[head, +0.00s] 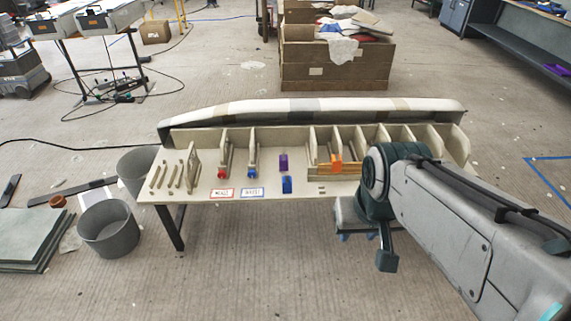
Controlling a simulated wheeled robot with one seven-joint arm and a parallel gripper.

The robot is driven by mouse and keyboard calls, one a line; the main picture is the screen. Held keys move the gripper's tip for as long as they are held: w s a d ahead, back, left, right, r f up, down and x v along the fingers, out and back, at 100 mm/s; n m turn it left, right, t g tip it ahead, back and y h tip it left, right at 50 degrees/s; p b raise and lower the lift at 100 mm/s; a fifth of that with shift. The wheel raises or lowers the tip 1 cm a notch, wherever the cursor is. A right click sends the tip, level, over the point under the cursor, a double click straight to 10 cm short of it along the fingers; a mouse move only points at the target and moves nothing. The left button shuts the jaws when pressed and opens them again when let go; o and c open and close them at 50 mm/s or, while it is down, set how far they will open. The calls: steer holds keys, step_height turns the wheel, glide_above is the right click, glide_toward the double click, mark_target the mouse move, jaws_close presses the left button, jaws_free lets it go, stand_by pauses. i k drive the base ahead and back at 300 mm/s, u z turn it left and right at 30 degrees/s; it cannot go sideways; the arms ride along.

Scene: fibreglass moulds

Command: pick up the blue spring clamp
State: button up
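Two blue items are on the table. One blue item (287,185) lies near the front edge, just below a purple item (283,163). The other blue piece (252,173) sits at the foot of an upright rib, behind a blue-bordered label. They are too small for me to tell which is the blue spring clamp. My arm comes in from the lower right and bends at the table's right part. The dark end part of my gripper (386,260) seems to hang in front of the table, apart from both blue items. Its fingers are not clear.
The pale table (205,192) carries a long curved mould (300,107) with upright ribs. A red piece (222,173) and an orange clamp (336,164) are also there. Grey buckets (108,230) stand at the left. Floor in front is clear.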

mark_target(287, 180)
steer(key=u, duration=1.1)
steer(key=i, duration=2.2)
steer(key=z, duration=3.35)
